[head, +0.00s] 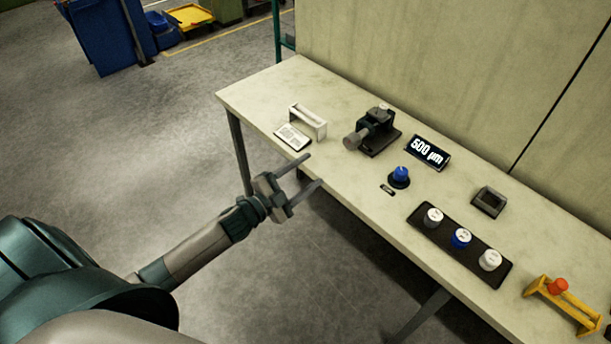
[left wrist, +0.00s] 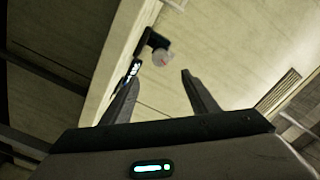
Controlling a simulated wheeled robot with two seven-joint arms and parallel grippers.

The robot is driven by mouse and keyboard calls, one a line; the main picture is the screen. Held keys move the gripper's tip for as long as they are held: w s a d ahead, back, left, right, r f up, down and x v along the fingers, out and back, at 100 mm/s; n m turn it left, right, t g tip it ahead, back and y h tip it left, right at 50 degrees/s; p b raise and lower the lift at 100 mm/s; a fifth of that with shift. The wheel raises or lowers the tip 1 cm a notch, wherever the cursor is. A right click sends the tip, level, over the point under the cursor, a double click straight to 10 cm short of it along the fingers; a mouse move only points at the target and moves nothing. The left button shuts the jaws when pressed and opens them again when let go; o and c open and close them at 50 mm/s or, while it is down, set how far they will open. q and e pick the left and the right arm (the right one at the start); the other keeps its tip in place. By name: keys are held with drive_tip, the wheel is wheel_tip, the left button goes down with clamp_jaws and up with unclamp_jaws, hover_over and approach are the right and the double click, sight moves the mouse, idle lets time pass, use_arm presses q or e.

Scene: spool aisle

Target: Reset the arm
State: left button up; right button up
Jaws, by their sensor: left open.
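My left gripper (head: 307,174) is open and empty. In the head view it is over the floor in front of the table's near edge, below the white holder and the card. In the left wrist view its two fingers (left wrist: 163,95) stand apart with nothing between them. My left arm reaches in from the lower left. The dark clamp device with a grey knob (head: 375,133) is on the table, and it also shows beyond the fingers in the left wrist view (left wrist: 157,47). My right gripper is in neither view.
The pale table (head: 262,88) holds a white holder (head: 309,121), a card (head: 293,137), a blue knob (head: 400,175), a "500 µm" display (head: 428,152), a black tray (head: 463,263) with three spools, a dark square block (head: 489,201) and a yellow stand (head: 563,304). A wall rises behind. Open floor lies left.

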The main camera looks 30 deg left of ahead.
use_arm(q)
drive_tip(key=shift+s+a, duration=0.1)
drive_tip(key=shift+s, duration=0.1)
idle(0.5)
drive_tip(key=s+a+f+n+g+y, duration=0.2)
drive_tip(key=s+f, duration=0.1)
drive_tip(key=f, duration=0.8)
drive_tip(key=s+a+f+n+g+y, duration=0.2)
drive_tip(key=s+f+n, duration=0.1)
drive_tip(key=f, duration=0.8)
drive_tip(key=s+f+n+g+y+b, duration=0.1)
drive_tip(key=s+f+g, duration=0.1)
drive_tip(key=s+f, duration=0.55)
drive_tip(key=s+f+n+g+y, duration=0.15)
drive_tip(key=s+f, duration=0.25)
drive_tip(key=f, duration=0.6)
drive_tip(key=s+d+f+n+g, duration=0.1)
drive_tip(key=s+f, duration=0.5)
drive_tip(key=s, duration=0.6)
drive_tip(key=s+d+f+n+g, duration=0.2)
drive_tip(key=s+f, duration=0.4)
drive_tip(key=s, duration=0.6)
drive_tip(key=s+d+f+n+g+b, duration=0.1)
drive_tip(key=s+d+f+g, duration=0.3)
drive_tip(key=s, duration=0.8)
wheel_tip(320, 180, down, 2)
drive_tip(key=shift+f+g, duration=0.1)
drive_tip(key=shift+g, duration=0.65)
drive_tip(key=shift+s+n, duration=0.1)
drive_tip(key=shift+n, duration=0.15)
